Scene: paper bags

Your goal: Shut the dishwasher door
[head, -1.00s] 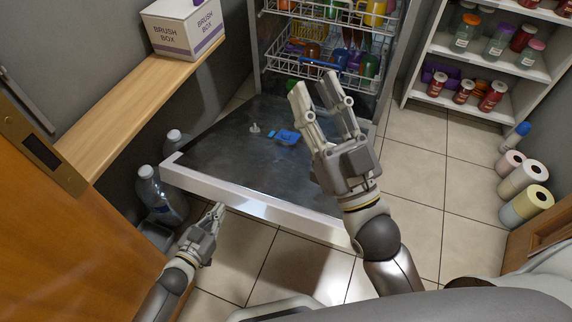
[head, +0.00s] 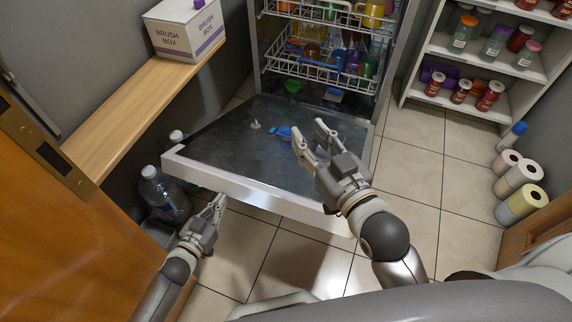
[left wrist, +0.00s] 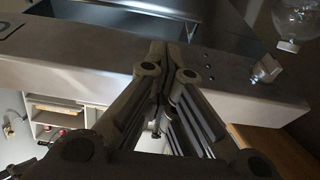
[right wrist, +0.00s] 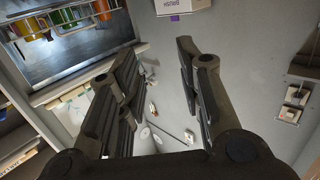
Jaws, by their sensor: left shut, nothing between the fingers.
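The dishwasher door (head: 255,150) hangs open and lowered, its dark inner face up and its pale front edge (head: 262,196) toward me. The dishwasher's racks (head: 325,65) hold cups and bowls behind it. My left gripper (head: 218,202) is shut and empty, just below and in front of the door's edge at its left part. In the left wrist view its fingertips (left wrist: 165,48) overlap the pale edge; I cannot tell whether they touch. My right gripper (head: 310,142) is open and empty above the right part of the door. In the right wrist view its fingers (right wrist: 158,60) stand apart.
A wooden bench (head: 140,100) with a brush box (head: 186,28) is at the left. Clear bottles (head: 163,190) stand beside the door's left corner. A shelf of jars (head: 485,60) and paper rolls (head: 520,188) are at the right. A blue item (head: 284,132) lies on the door.

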